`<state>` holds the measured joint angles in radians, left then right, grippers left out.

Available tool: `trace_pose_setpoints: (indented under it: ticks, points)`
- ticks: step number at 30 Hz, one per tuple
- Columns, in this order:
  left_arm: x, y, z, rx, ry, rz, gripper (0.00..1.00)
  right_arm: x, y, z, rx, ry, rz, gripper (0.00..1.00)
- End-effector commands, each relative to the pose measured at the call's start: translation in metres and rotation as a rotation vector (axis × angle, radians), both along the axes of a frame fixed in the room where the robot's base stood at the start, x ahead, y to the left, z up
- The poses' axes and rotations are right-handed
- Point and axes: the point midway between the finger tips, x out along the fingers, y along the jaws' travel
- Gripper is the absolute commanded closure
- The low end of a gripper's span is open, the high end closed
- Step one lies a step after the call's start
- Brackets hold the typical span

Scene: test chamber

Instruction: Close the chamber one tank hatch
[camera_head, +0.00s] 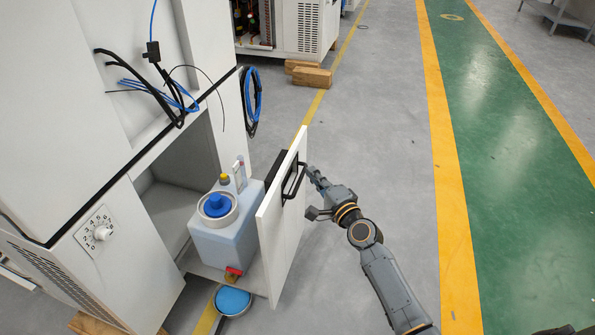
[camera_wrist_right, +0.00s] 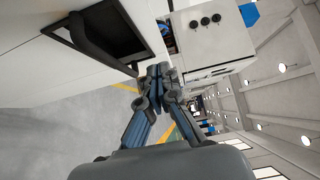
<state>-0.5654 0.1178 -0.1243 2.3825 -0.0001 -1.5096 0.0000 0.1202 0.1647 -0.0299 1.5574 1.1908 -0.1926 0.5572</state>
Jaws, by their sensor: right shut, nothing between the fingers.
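The tank hatch (camera_head: 277,238) of the white chamber (camera_head: 120,262) is a white panel with a black handle (camera_head: 294,182). It stands pulled out from the chamber front. A pale blue tank (camera_head: 228,240) with a blue cap sits behind the panel, outside the dark opening. My right gripper (camera_head: 312,172) is shut and empty, beside the top of the handle on the panel's outer side. In the right wrist view, the shut fingers (camera_wrist_right: 157,72) are close to the black handle (camera_wrist_right: 92,40); I cannot tell whether they touch it. My left gripper is not in view.
A blue round dish (camera_head: 232,300) is on the floor below the tank. Blue and black cables (camera_head: 165,90) hang on the chamber. Wooden blocks (camera_head: 312,77) lie near another cabinet at the back. The grey floor right of the panel is clear apart from my arm.

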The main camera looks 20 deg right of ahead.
Motion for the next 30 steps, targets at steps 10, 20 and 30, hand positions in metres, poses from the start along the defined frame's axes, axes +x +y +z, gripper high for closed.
trace_pose_setpoints:
  ticks: [10, 20, 30]
  points:
    - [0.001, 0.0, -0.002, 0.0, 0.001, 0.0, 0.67, 0.032, 0.032, 0.0, 0.001, 0.0, 0.0, 1.0]
    - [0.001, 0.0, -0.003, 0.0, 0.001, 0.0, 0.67, 0.034, 0.035, 0.0, -0.001, 0.0, 0.0, 1.0]
    - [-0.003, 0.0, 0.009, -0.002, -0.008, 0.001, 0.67, 0.039, 0.031, -0.002, -0.002, 0.0, -0.001, 1.0]
